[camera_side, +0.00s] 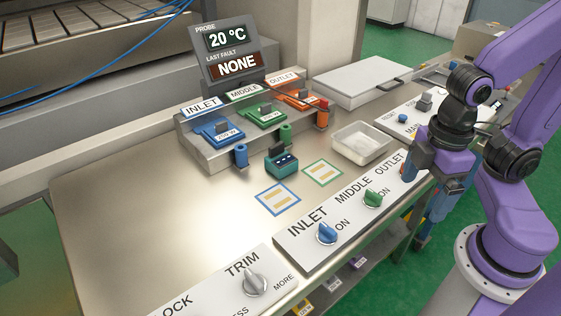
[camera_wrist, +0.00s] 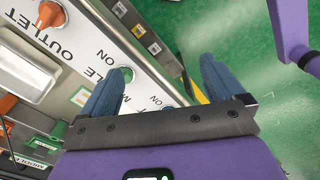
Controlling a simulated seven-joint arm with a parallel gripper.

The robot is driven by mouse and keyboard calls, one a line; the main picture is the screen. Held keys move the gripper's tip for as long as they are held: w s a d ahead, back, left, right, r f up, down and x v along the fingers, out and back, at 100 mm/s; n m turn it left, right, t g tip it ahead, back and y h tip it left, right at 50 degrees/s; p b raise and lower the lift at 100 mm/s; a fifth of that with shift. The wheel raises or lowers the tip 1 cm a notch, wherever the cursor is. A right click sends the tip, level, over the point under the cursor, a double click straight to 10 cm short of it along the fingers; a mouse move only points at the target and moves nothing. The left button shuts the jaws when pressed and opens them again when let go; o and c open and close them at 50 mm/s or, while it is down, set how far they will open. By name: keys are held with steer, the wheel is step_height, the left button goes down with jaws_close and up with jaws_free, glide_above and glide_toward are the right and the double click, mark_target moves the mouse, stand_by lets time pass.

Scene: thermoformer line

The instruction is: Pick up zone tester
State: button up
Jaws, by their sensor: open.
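The likely zone tester is a small teal block with a dark face (camera_side: 281,162). It stands upright on the metal bench, in front of the coloured sockets and just behind two outlined labels. It does not show in the wrist view. My gripper (camera_side: 428,208) is at the right front edge of the bench, by the OUTLET end of the knob panel, well to the right of the teal block. In the wrist view my gripper (camera_wrist: 160,78) has its two blue fingers spread apart with nothing between them, over the panel edge and green floor.
The knob panel (camera_side: 302,257) carries a blue knob (camera_side: 327,233) and a green knob (camera_side: 373,198). Behind stand the INLET, MIDDLE and OUTLET sockets and a display (camera_side: 230,52). The bench's left part is bare.

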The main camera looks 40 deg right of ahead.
steer(key=w+a+r+m, duration=0.3)
steer(key=w+a+m, duration=0.1)
steer(key=w+m, duration=0.3)
step_height(320, 180, up, 6)
steer(key=m, duration=2.3)
glide_above(282, 157)
steer(key=f, duration=1.2)
steer(key=shift+w, duration=0.2)
steer(key=shift+s+f, duration=0.15)
steer(key=shift+f, duration=1.2)
steer(key=shift+s+f, duration=0.1)
steer(key=shift+f, duration=1.2)
steer(key=shift+c, duration=0.4)
steer(key=c, duration=1.2)
steer(key=shift+o, duration=0.2)
steer(key=shift+r, duration=0.1)
